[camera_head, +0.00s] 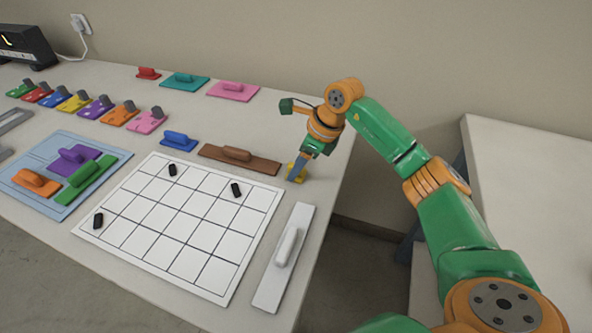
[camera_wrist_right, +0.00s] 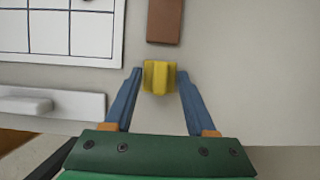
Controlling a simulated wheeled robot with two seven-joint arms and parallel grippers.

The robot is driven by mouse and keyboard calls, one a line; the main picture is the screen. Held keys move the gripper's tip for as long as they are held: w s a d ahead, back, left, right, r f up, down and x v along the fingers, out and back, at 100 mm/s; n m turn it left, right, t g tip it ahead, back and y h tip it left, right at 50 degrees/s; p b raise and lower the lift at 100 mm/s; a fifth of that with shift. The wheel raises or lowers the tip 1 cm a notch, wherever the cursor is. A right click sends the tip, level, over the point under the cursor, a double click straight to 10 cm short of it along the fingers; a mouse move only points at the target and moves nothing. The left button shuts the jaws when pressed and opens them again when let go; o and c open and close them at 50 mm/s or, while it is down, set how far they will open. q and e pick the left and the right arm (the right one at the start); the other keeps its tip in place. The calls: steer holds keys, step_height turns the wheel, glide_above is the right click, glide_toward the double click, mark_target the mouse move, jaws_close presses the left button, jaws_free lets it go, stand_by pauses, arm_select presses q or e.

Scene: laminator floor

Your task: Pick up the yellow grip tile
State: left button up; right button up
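The small yellow grip tile (camera_head: 294,169) lies on the table near its right edge, just past the right end of the brown tile. In the right wrist view the yellow grip tile (camera_wrist_right: 159,77) shows its raised ridge and sits between the tips of my two blue fingers. My right gripper (camera_wrist_right: 160,75) points down at it, with a finger on either side and a narrow gap at each side. It looks open. In the head view my right gripper (camera_head: 298,168) partly hides the tile. My left gripper is in neither view.
A brown tile (camera_head: 262,164) lies close by to the left. The white grid board (camera_head: 150,220) and a long white tile with a handle (camera_head: 270,290) lie nearer. Coloured tiles, such as a pink one (camera_head: 243,97), lie farther back. The table edge is close on the right.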

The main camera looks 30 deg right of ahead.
jaws_close()
stand_by(1.2)
